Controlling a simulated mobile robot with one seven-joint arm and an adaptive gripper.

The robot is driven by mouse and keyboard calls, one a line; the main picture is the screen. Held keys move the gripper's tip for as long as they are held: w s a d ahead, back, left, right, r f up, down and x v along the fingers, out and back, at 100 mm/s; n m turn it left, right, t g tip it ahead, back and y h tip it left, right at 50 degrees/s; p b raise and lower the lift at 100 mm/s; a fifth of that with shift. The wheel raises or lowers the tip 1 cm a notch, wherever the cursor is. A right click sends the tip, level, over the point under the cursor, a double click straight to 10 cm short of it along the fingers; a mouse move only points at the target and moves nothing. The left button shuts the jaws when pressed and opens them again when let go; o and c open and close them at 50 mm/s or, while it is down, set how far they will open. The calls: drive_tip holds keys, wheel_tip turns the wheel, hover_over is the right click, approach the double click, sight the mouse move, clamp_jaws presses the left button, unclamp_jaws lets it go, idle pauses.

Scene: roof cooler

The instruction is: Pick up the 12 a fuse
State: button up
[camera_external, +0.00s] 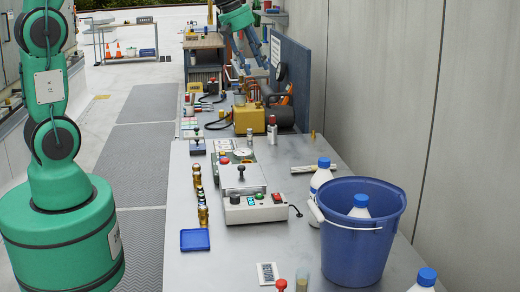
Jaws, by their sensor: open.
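My gripper (255,69) hangs from the green wrist at the top middle, over the far part of the bench. Its two dark fingers are spread apart, and I see nothing held between them. I cannot make out the 12 A fuse with certainty; labels are too small to read here. A row of small brass-coloured pieces (202,214) stands along the left edge of the near bench. A single small brass-coloured piece (312,135) stands near the wall on the right. Whether any of these is the fuse I cannot tell. My gripper is well beyond the brass row.
The grey bench (190,272) carries a control box (255,214), a blue tray (195,240), a blue bucket (350,247), white bottles with blue caps (320,178) and a yellow case (247,119). A blue upright panel (295,75) and the wall bound the right side.

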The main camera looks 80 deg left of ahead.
drive_tip(key=w+a+f+n, duration=0.2)
drive_tip(key=a+f+n, duration=0.1)
drive_tip(key=a, duration=0.3)
drive_tip(key=w+a+f+n, duration=0.1)
drive_tip(key=a+f+n, duration=0.1)
drive_tip(key=a, duration=0.4)
drive_tip(key=n+p, duration=0.2)
drive_tip(key=n, duration=1.1)
approach(249, 130)
drive_tip(key=v, duration=0.3)
drive_tip(key=shift+a+r, duration=0.25)
drive_tip(key=x, duration=0.8)
drive_tip(key=shift+f, duration=0.25)
drive_tip(key=shift+w+a+f, duration=0.1)
drive_tip(key=shift+w, duration=0.05)
drive_tip(key=shift+b+x, duration=0.5)
drive_tip(key=shift+x, duration=2)
